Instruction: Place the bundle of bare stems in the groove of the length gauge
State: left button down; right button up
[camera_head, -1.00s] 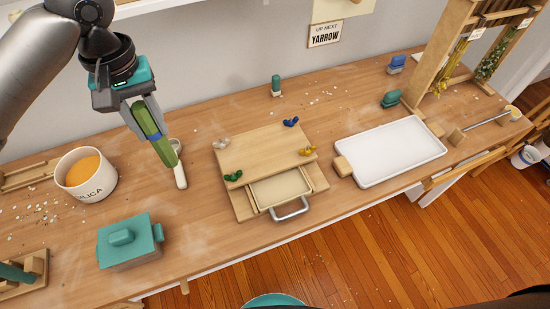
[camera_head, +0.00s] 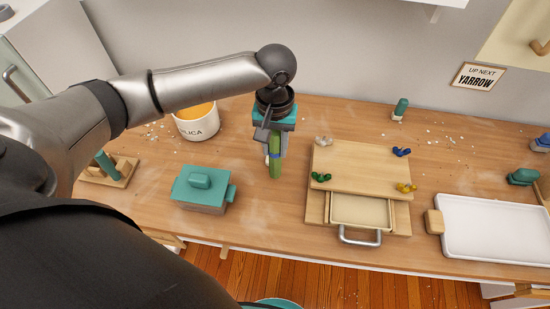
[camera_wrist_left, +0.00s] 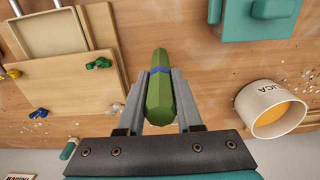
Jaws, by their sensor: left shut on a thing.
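The bundle of bare stems is a green rod with a blue band; it shows in the head view (camera_head: 275,168) and in the left wrist view (camera_wrist_left: 159,100). My left gripper (camera_head: 275,150) is shut around the bundle, its two grey fingers on either side (camera_wrist_left: 160,98). The bundle hangs steeply over the bench, between the white pot and the wooden board. I cannot make out a groove, and I cannot tell which thing is the length gauge. My right gripper is not in view.
The white pot (camera_head: 199,128), teal-lidded box (camera_head: 200,187) and wooden stand with teal post (camera_head: 122,180) lie left of the bundle. The wooden board (camera_head: 355,165) with a handled drawer (camera_head: 360,212) and the white tray (camera_head: 490,228) lie right. My arm hides the bench's far left.

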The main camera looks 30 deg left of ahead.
aim_at(275, 159)
pick_arm(q)
notch_tip(275, 159, down, 4)
jog(key=shift+f+b, duration=0.25)
jog(key=shift+b, duration=0.25)
jog(key=shift+r, duration=0.1)
jog(key=c, duration=0.6)
grip_release()
